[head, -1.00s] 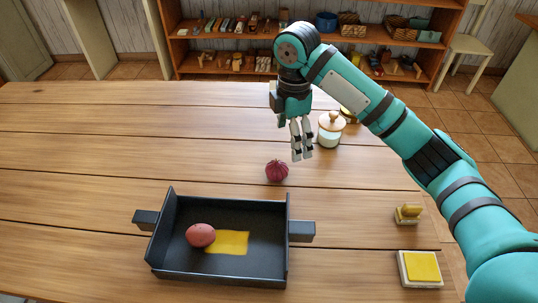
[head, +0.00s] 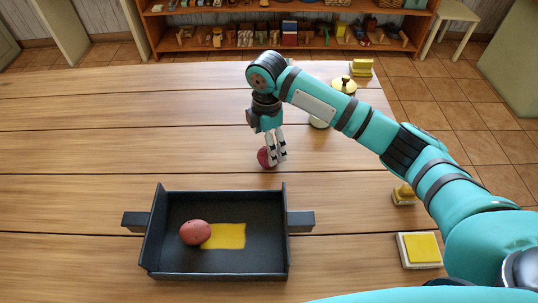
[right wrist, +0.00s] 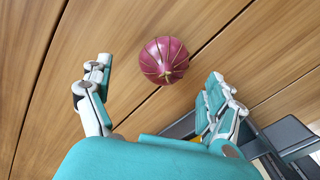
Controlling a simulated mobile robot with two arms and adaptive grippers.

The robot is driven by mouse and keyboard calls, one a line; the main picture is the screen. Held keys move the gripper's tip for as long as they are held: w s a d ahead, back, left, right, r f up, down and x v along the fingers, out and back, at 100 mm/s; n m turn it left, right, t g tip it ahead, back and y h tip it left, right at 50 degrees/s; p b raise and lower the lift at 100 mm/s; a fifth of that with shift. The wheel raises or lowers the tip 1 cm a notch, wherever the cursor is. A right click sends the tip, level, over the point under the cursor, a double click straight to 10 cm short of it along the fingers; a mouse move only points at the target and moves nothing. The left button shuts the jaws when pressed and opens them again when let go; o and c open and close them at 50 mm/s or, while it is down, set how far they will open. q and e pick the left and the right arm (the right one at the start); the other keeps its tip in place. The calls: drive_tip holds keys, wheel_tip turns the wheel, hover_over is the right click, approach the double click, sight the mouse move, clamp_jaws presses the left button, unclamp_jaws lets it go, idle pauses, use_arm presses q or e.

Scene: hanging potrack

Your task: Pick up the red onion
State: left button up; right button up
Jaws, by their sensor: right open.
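The red onion (head: 264,157) sits on the wooden table behind the dark tray, partly hidden by my right gripper (head: 277,160) in the head view. In the right wrist view the onion (right wrist: 164,60) is whole, purple-red with pale lines, and lies just ahead of the fingertips. My right gripper (right wrist: 157,79) is open, its fingers apart to either side of the near side of the onion. I cannot tell whether any finger touches it. My left gripper is not in view.
The dark tray (head: 160,262) with side handles holds a reddish potato-like item (head: 195,232) beside a yellow patch (head: 228,236). A yellow-topped block (head: 420,250) and a smaller yellow stamp-like piece (head: 404,195) lie at right. A lidded jar (head: 319,122) stands behind my right arm. The left table is clear.

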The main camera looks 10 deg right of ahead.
drive_tip(key=shift+s+d+f, duration=0.1)
drive_tip(key=shift+f, duration=0.6)
wheel_tip(320, 180, down, 4)
drive_tip(key=shift+d+r, duration=0.1)
drive_tip(key=shift+r, duration=0.15)
drive_tip(key=shift+f, duration=0.25)
drive_tip(key=c, duration=1.3)
wheel_tip(320, 180, up, 9)
drive_tip(key=shift+r, duration=0.15)
drive_tip(key=shift+c, duration=0.2)
drive_tip(key=s+a+r+p, duration=0.5)
drive_tip(key=s+r+p, duration=0.4)
drive_tip(key=p, duration=1)
use_arm(q)
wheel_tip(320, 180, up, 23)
drive_tip(key=p, duration=0.4)
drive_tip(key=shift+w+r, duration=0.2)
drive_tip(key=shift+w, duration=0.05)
use_arm(e)
drive_tip(key=s+a+f, duration=0.3)
drive_tip(key=s+a, duration=0.1)
drive_tip(key=s, duration=0.7)
drive_tip(key=shift+a+f, duration=0.2)
